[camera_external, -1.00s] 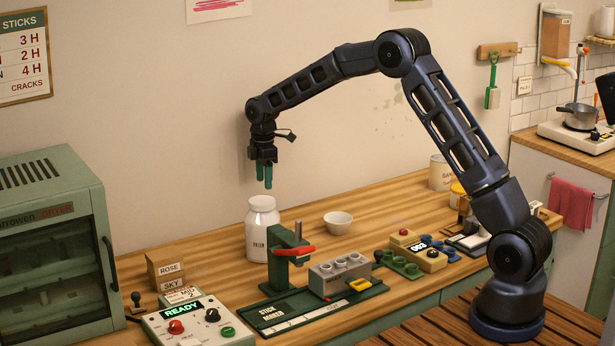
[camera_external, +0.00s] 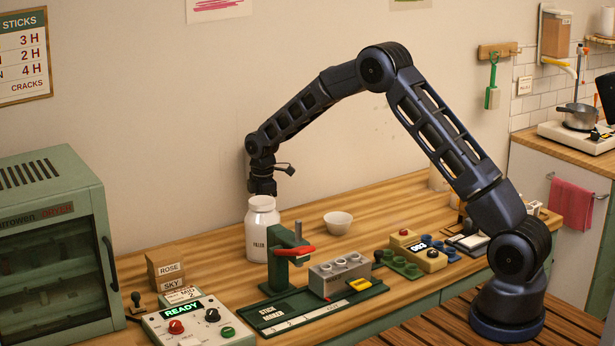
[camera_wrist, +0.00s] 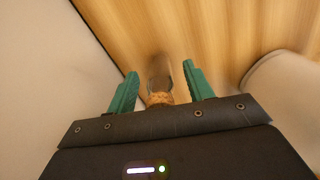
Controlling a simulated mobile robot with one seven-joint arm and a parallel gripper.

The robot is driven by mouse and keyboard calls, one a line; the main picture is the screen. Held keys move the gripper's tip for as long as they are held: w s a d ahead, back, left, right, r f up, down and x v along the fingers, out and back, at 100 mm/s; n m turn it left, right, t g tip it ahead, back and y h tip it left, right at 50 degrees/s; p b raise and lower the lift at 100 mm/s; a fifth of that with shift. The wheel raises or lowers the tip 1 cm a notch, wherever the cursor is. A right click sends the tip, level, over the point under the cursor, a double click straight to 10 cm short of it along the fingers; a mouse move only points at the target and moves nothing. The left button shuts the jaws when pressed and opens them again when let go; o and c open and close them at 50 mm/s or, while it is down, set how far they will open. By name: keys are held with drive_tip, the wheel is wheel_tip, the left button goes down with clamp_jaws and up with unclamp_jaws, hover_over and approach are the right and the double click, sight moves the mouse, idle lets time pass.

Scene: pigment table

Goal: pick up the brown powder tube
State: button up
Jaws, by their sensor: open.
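In the wrist view my gripper (camera_wrist: 160,70) is open, with one green finger on each side of a small tube (camera_wrist: 160,78). The tube has a cork-coloured end toward me and a dark brownish body, and gaps show between it and both fingers. In the external view my gripper (camera_external: 262,187) is low behind the white filler jar (camera_external: 261,232), which hides its fingertips. The tube cannot be made out in the external view.
The filler jar's pale curved side (camera_wrist: 290,88) is close on the right in the wrist view. The wall (camera_wrist: 40,70) is close on the left. A white bowl (camera_external: 338,221) and the green stick maker (camera_external: 300,305) stand farther along the wooden table.

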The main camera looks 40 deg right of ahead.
drive_tip(key=shift+f, duration=0.15)
drive_tip(key=shift+c, duration=0.2)
drive_tip(key=c, duration=1)
drive_tip(key=shift+c, duration=0.2)
